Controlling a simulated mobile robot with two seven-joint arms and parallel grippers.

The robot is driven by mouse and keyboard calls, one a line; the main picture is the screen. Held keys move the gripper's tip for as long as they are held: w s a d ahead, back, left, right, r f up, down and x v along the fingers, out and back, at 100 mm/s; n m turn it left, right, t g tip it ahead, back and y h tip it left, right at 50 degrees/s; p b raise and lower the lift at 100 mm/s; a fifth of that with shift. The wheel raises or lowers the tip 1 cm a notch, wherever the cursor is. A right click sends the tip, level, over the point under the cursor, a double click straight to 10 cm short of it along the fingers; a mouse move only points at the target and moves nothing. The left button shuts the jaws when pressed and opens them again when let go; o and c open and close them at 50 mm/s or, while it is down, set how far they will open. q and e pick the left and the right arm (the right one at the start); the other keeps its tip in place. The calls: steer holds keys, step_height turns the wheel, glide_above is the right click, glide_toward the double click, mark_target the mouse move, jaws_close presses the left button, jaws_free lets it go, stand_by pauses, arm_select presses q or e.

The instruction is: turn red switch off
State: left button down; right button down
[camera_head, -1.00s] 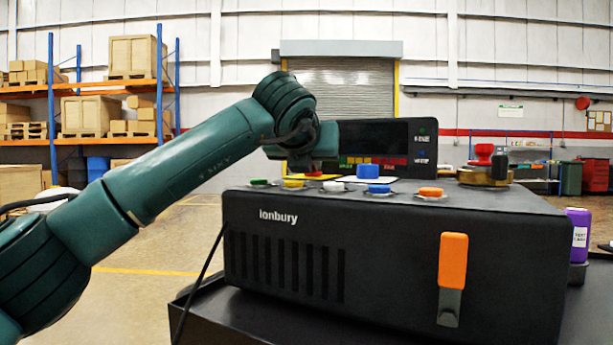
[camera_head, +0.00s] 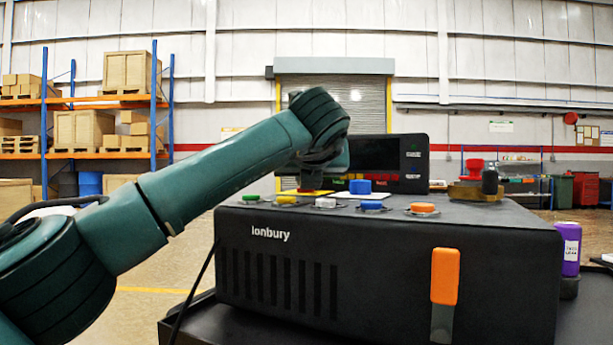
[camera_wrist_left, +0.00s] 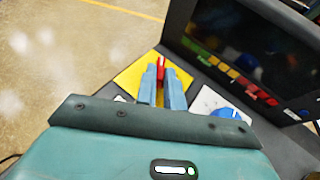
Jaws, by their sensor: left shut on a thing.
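The red switch (camera_wrist_left: 160,70) stands on a yellow plate (camera_wrist_left: 130,78) on top of the black furnace unit (camera_head: 400,265). In the left wrist view my left gripper (camera_wrist_left: 162,82) has its two blue-grey fingers on either side of the red switch, shut on it. The lower part of the switch is hidden between the fingers. In the head view my left wrist hangs over the back of the unit's top and hides the fingers; a bit of red and yellow shows beneath it. My right gripper is in neither view.
A dark display panel (camera_head: 414,160) stands behind the switch. Green, yellow, white, blue (camera_head: 372,205) and orange (camera_head: 422,208) buttons line the front top edge. A blue switch (camera_head: 360,187) is close on the right. An orange lever (camera_head: 445,275) is on the front.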

arm_select(q)
steer(key=c, duration=1.5)
jaws_free()
steer(key=b+v, duration=0.1)
steer(key=v, duration=1.1)
steer(key=shift+s, duration=0.2)
steer(key=shift+s+r, duration=0.2)
steer(key=shift+s, duration=0.2)
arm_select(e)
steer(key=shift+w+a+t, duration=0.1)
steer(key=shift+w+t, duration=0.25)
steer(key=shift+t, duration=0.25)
arm_select(q)
steer(key=shift+r, duration=0.1)
